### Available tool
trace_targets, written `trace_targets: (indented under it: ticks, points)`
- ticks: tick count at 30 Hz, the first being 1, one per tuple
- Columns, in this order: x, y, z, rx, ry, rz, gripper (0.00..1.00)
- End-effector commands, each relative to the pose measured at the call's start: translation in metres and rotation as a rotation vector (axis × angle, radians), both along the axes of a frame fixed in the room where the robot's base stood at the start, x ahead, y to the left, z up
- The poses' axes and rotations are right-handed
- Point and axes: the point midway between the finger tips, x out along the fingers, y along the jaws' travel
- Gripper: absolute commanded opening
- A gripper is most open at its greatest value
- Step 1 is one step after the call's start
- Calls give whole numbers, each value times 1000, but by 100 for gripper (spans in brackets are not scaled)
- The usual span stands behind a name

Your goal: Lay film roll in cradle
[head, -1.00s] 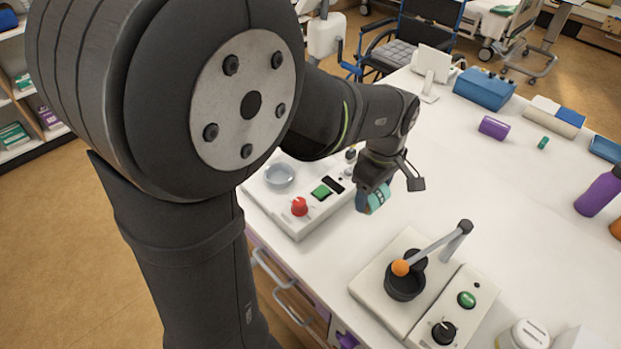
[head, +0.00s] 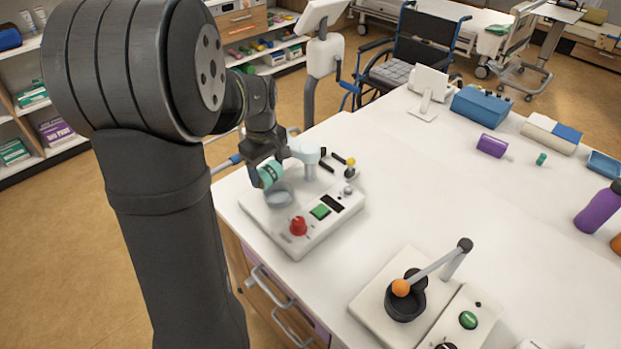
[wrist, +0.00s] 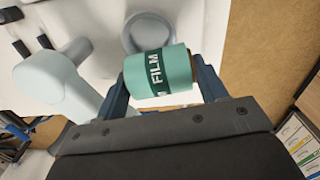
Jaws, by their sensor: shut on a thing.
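My gripper (head: 262,171) is shut on the film roll (head: 269,174), a short teal cylinder with a dark band. In the wrist view the band reads "FILM" on the roll (wrist: 158,66), which lies crosswise between the two fingers of my gripper (wrist: 160,78). The roll is held above a white machine (head: 300,240), near its round grey dish (head: 280,198). In the wrist view the dish (wrist: 133,24) lies just beyond the roll. Dark prongs (head: 327,165) stand at the machine's back; I cannot tell whether they are the cradle.
A pale blue post (head: 309,160) rises close beside my gripper.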

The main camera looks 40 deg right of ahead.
Motion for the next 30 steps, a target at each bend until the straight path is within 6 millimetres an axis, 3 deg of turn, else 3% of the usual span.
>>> trace_targets:
  ticks: [1,6,15,21,30]
  points:
    - [19,13,-1,0,0,18,40]
    - [72,58,-5,0,0,47,40]
    - [149,158,-12,0,0,97,40]
    - [182,217,-16,0,0,115,40]
    - [218,278,-16,-1,-2,87,40]
